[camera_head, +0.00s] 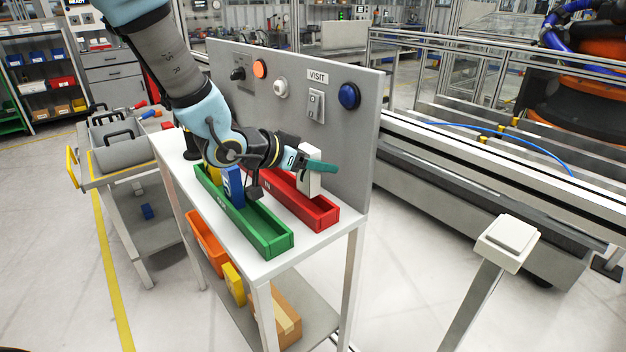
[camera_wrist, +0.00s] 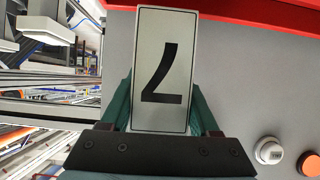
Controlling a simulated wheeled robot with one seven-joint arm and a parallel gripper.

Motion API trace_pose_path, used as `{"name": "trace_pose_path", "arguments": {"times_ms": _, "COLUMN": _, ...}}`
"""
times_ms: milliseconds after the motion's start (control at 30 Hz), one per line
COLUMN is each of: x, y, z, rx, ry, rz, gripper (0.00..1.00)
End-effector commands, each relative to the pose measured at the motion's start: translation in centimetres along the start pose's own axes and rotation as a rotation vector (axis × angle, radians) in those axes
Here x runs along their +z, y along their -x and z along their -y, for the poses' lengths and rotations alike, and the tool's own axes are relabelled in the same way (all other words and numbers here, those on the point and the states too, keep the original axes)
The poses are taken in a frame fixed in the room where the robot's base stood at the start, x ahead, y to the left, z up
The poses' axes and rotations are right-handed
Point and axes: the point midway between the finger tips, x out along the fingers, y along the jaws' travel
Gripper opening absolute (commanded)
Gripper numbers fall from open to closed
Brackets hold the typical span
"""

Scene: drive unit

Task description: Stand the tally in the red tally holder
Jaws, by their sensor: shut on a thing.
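The white tally (camera_wrist: 165,75) bears a black 7, which shows upside down in the wrist view. My gripper (camera_wrist: 160,115) is shut on it, with a dark green finger on each side. In the head view the tally (camera_head: 309,178) is upright beside the grey panel, at my gripper (camera_head: 314,164). The red tally holder (camera_head: 322,217) is a long trough marked IN on the white table. The tally's lower end overlaps the holder's red edge (camera_wrist: 245,12) in the wrist view. I cannot tell whether it is inside the trough or above it.
A green trough (camera_head: 268,240) lies parallel in front, with a blue tally (camera_head: 233,187) and a yellow one (camera_head: 214,174) in it. The upright grey panel (camera_head: 345,135) carries buttons and a switch close behind the red holder. The red holder's near end is empty.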

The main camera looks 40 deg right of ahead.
Motion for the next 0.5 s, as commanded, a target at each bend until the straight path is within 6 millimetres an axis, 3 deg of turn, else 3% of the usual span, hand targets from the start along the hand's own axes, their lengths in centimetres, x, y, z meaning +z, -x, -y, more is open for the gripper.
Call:
{"name": "trace_pose_path", "arguments": {"times_ms": 300, "x": 3.2, "y": -1.8, "z": -0.1, "rx": 0.003, "ry": 0.001, "rz": 0.001, "gripper": 0.04}}
{"name": "trace_pose_path", "arguments": {"times_ms": 500, "x": 4.0, "y": -2.2, "z": 0.0, "rx": -0.001, "ry": -0.001, "rz": -0.001, "gripper": 0.04}}
